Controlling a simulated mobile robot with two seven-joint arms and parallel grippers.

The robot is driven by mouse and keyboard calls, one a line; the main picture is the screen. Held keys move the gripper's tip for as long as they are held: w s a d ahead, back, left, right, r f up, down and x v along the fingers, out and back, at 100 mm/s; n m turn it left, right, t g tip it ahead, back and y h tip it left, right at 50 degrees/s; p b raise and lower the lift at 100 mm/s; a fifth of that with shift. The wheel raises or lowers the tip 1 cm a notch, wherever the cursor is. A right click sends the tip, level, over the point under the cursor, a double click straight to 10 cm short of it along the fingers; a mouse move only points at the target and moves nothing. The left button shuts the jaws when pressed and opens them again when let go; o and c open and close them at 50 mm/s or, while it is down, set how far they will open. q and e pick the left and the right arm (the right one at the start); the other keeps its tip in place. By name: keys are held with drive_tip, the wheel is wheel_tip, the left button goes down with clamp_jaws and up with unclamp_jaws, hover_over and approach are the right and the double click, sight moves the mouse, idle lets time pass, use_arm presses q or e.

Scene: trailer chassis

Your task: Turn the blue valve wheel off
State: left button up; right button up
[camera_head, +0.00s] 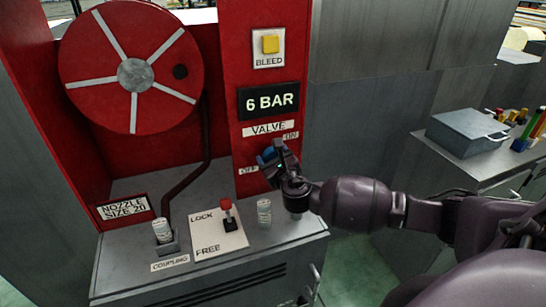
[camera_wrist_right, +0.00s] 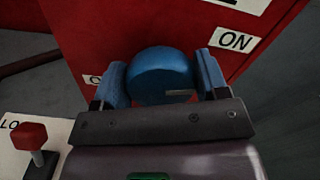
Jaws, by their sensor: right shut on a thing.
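The blue valve wheel (camera_wrist_right: 162,75) is on the red panel, below the VALVE label (camera_head: 269,128). In the right wrist view it sits between the two blue fingers of my right gripper (camera_wrist_right: 165,85), which is shut on it. In the head view my right gripper (camera_head: 277,160) covers most of the wheel, and only a blue bit shows. The ON label (camera_wrist_right: 238,41) is up and right of the wheel, and the OFF label (camera_head: 248,169) is down and left. A pale mark shows low on the wheel's face. My left gripper is not in view.
A red hose reel (camera_head: 131,67) hangs at the left. The grey cabinet top holds a red-knobbed lever (camera_head: 228,214) on a LOCK/FREE plate, a coupling (camera_head: 162,231) and a small cylinder (camera_head: 264,211). A display (camera_head: 268,102) reads 6 BAR. A grey box (camera_head: 467,131) stands at the right.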

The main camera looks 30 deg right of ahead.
drive_tip(key=m, duration=0.3)
drive_tip(key=shift+m, duration=0.4)
drive_tip(key=m+b, duration=0.1)
drive_tip(key=m, duration=0.2)
drive_tip(key=shift+d+m, duration=0.1)
drive_tip(key=shift+m, duration=0.3)
drive_tip(key=m, duration=0.7)
drive_tip(key=shift+d+f+b, duration=0.1)
drive_tip(key=shift+d+b, duration=0.05)
drive_tip(key=shift+b, duration=0.2)
drive_tip(key=m, duration=0.6)
drive_tip(key=shift+f+m, duration=0.1)
drive_tip(key=shift+m, duration=0.2)
drive_tip(key=m, duration=0.3)
drive_tip(key=shift+f, duration=0.1)
drive_tip(key=shift+m+p, duration=0.5)
drive_tip(key=shift+m, duration=1.5)
drive_tip(key=o, duration=0.9)
